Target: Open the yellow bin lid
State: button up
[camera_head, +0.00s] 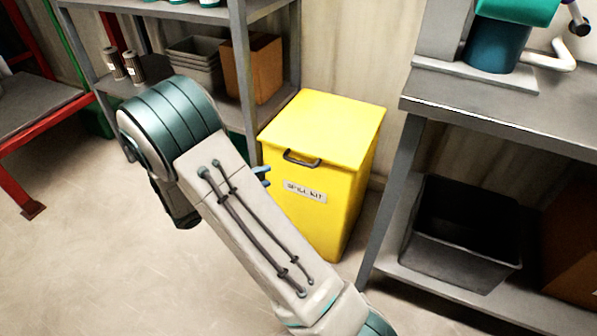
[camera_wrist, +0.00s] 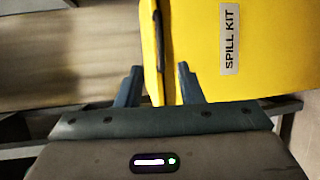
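The yellow bin (camera_head: 322,205) stands on the floor with a "SPILL KIT" label on its front. Its yellow lid (camera_head: 325,125) lies flat and shut on top. A dark handle (camera_head: 301,159) is on the lid's front edge. My gripper (camera_head: 262,175) is just left of the bin's front, partly hidden behind my arm. In the wrist view my gripper (camera_wrist: 159,85) is open, its two dark fingers apart. The lid's edge and the dark handle (camera_wrist: 158,35) line up with the gap between them. I cannot tell whether the fingers touch anything.
A grey shelf (camera_head: 237,50) with grey bins and a cardboard box (camera_head: 252,70) stands behind and left of the yellow bin. A grey workbench (camera_head: 500,112) stands close on the right, with a black crate (camera_head: 465,262) on its lower shelf. The floor at left is clear.

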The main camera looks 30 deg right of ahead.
aim_at(298, 163)
jog(key=b+x, duration=0.3)
jog(key=x, duration=1)
jog(key=shift+w+d, duration=0.15)
jog(key=shift+d, duration=0.2)
grip_shut()
